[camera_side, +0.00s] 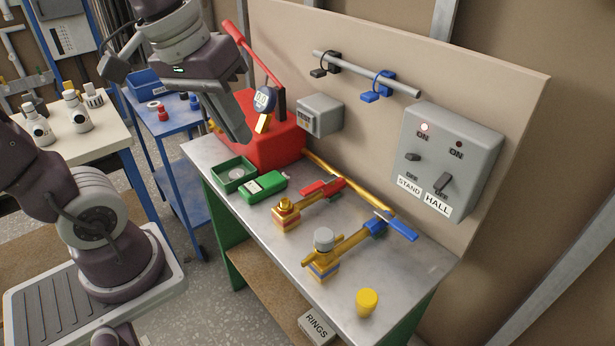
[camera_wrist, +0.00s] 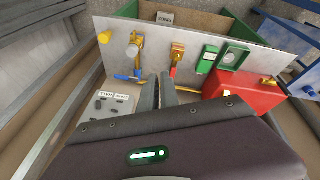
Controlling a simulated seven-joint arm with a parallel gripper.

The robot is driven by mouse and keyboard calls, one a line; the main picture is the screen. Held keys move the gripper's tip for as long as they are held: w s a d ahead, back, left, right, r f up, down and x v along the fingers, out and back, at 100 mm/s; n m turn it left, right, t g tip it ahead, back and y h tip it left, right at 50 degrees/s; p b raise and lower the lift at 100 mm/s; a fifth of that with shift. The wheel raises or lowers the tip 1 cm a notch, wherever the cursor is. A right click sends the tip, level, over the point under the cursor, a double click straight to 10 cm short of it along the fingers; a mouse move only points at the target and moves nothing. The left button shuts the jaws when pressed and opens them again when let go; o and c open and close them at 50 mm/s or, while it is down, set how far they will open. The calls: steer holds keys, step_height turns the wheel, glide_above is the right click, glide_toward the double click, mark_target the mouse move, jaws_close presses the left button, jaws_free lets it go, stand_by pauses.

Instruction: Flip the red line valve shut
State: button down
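The red line valve is a brass fitting (camera_side: 287,214) on the metal bench, with a flat red lever (camera_side: 322,188). The lever lies roughly along its brass pipe, pointing toward the back board. In the wrist view the red lever (camera_wrist: 173,72) shows just beyond my fingertips, also in line with its pipe. My gripper (camera_side: 244,138) is high above the bench's left part, in front of the red pump, apart from the valve. In the wrist view my gripper's fingers (camera_wrist: 158,78) look close together with nothing between them.
A second brass valve with a blue lever (camera_side: 396,225) set across its pipe stands to the right. A red pump (camera_side: 265,145) with a raised handle and gauge, green box (camera_side: 264,187) and green tray (camera_side: 236,174) are left. A switch box (camera_side: 447,160) hangs on the board.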

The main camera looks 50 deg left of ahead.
mark_target(319, 185)
steer(key=w+a+f+n+g+h, duration=0.1)
steer(key=w+a+f+n+g, duration=0.1)
steer(key=w+a+f+n, duration=0.4)
steer(key=w+a+f+n+g+h, duration=0.1)
steer(key=w+a+f+n+g, duration=0.1)
steer(key=w+a+f+n, duration=0.5)
steer(key=w+a+f, duration=0.1)
steer(key=w+a, duration=0.1)
steer(key=w, duration=0.3)
steer(key=shift+w+n, duration=0.2)
steer(key=shift+n, duration=0.1)
steer(key=x, duration=0.9)
steer(key=shift+d+f, duration=0.15)
steer(key=shift+d, duration=0.1)
steer(key=d, duration=0.3)
steer(key=shift+d+f, duration=0.15)
steer(key=shift+f, duration=0.15)
steer(key=shift+d, duration=0.45)
